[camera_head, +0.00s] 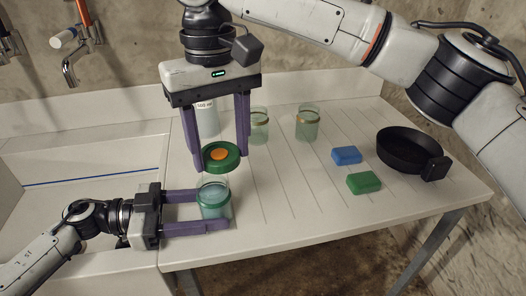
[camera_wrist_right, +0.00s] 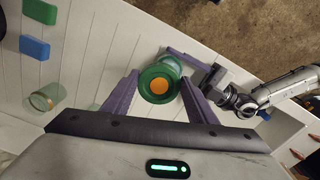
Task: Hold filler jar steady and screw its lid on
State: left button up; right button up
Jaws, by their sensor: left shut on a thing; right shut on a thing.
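The filler jar (camera_head: 215,203) is clear glass with a pale blue filling and stands upright near the counter's left front. My left gripper (camera_head: 216,209) is shut on it from the left, one finger on each side. The lid (camera_head: 221,158) is green with an orange centre. My right gripper (camera_head: 220,161) points down and is shut on the lid, holding it above the jar's mouth with a small gap. In the right wrist view the lid (camera_wrist_right: 159,84) sits between the fingertips and hides most of the jar beneath.
Two glass jars with orange-brown bands, a left one (camera_head: 259,127) and a right one (camera_head: 307,124), stand behind. A white container (camera_head: 207,117) is partly hidden by my right gripper. A blue block (camera_head: 346,155), a green block (camera_head: 364,183) and a black pan (camera_head: 408,150) lie to the right. A sink (camera_head: 70,185) is at left.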

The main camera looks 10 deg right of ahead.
aim_at(209, 159)
jog(key=shift+s+a+r, duration=0.15)
jog(key=shift+a, duration=0.35)
jog(key=shift+s+a+r, duration=0.1)
jog(key=shift+a, duration=0.4)
jog(key=shift+f, duration=2.1)
jog(key=shift+f, duration=0.95)
jog(key=o, duration=0.4)
jog(key=c, duration=0.5)
jog(key=shift+o, duration=0.2)
jog(key=m, duration=0.4)
jog(key=shift+a+m, duration=0.2)
jog(key=shift+m, duration=0.1)
jog(key=m, duration=0.2)
jog(key=shift+a+m, duration=0.15)
jog(key=shift+m, duration=0.15)
jog(key=shift+r+m, duration=0.1)
jog(key=shift+m, duration=0.9)
